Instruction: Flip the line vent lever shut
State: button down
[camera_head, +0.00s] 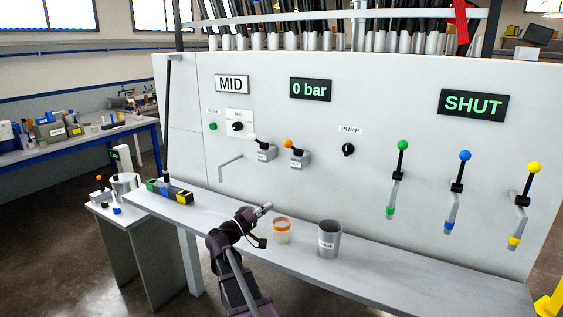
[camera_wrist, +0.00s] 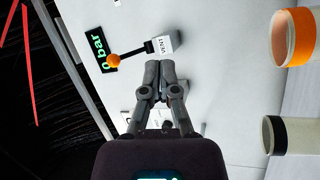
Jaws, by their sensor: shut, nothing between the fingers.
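The vent lever (camera_head: 292,149) is on the grey panel, with an orange ball knob slanting up and left from a small labelled box. In the wrist view the same orange-knobbed lever (camera_wrist: 135,52) shows, its box marked VENT (camera_wrist: 164,44). My gripper (camera_head: 266,206) is low in front of the panel, above the shelf. In the wrist view my gripper (camera_wrist: 153,70) is shut and empty, its fingertips close below the VENT box in the picture; whether they touch it I cannot tell.
A white-knobbed lever (camera_head: 263,150) stands just left of the vent lever. Displays read MID, 0 bar (camera_head: 310,89) and SHUT (camera_head: 473,105). Green, blue and yellow levers are at the right.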

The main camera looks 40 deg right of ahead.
aim_at(293, 148)
jog(key=w+r+n+t+h+b, duration=0.2)
jog(key=w+r+t+h, duration=0.1)
jog(key=w+r+h, duration=0.1)
jog(key=shift+w+d+r+n+h+b, duration=0.15)
jog(key=shift+d+r+n+h+b, duration=0.2)
jog(key=shift+h, duration=0.45)
jog(key=shift+r, duration=0.2)
jog(key=p+x, duration=0.9)
jog(key=x, duration=0.4)
jog(key=shift+d+r, duration=0.2)
jog(key=shift+d, duration=0.1)
